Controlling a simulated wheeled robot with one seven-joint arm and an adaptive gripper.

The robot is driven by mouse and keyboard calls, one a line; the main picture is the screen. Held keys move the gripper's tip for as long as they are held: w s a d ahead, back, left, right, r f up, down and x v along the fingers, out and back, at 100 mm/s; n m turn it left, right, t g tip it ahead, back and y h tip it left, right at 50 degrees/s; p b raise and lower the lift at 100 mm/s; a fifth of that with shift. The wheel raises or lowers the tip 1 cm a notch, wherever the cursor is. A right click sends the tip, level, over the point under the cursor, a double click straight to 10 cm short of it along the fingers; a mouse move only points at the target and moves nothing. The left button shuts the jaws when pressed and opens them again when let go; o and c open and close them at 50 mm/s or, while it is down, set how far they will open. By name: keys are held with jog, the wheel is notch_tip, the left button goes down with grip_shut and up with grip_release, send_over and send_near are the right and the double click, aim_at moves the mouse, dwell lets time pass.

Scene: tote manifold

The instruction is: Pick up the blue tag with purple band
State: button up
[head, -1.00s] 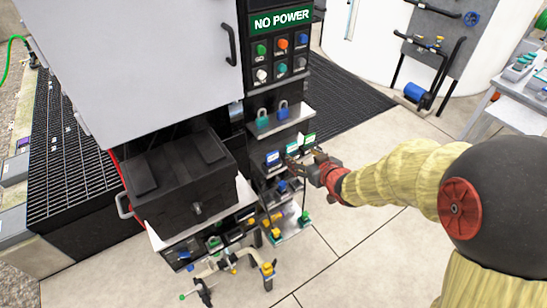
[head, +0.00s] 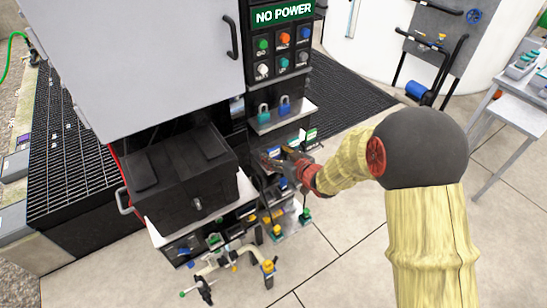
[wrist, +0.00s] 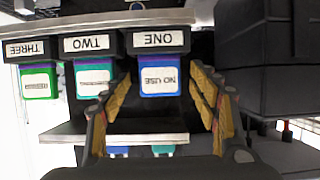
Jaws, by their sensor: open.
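In the wrist view, which is upside down, a blue tag (wrist: 160,80) with a white "NO USE" label and a purplish strip hangs at the holder marked ONE. A teal tag (wrist: 92,80) with a purple strip hangs at TWO, and a green tag (wrist: 40,82) at THREE. My gripper (wrist: 162,88) is open, its fingers to either side of the blue tag in the picture. I cannot tell how far the fingertips reach past it. In the head view my gripper (head: 278,160) is at the tag rack and partly hides the tags.
A black box (head: 180,175) stands left of the rack. A shelf with a teal padlock (head: 264,113) and a blue padlock (head: 285,105) is above the tags. Lower shelves hold several small devices, with curved pipework (head: 235,260) below.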

jog(key=c, duration=0.3)
jog(key=c, duration=0.8)
jog(key=shift+c, duration=0.4)
jog(key=shift+r, duration=0.55)
notch_tip(320, 180, up, 2)
jog(key=shift+w+r+p, duration=0.1)
jog(key=shift+r+p, duration=0.15)
jog(key=shift+p, duration=0.45)
jog(key=s+a+r+p, duration=0.2)
jog(key=s+a+r, duration=0.5)
jog(key=s, duration=0.5)
notch_tip(320, 180, up, 2)
jog(key=shift+r, duration=0.2)
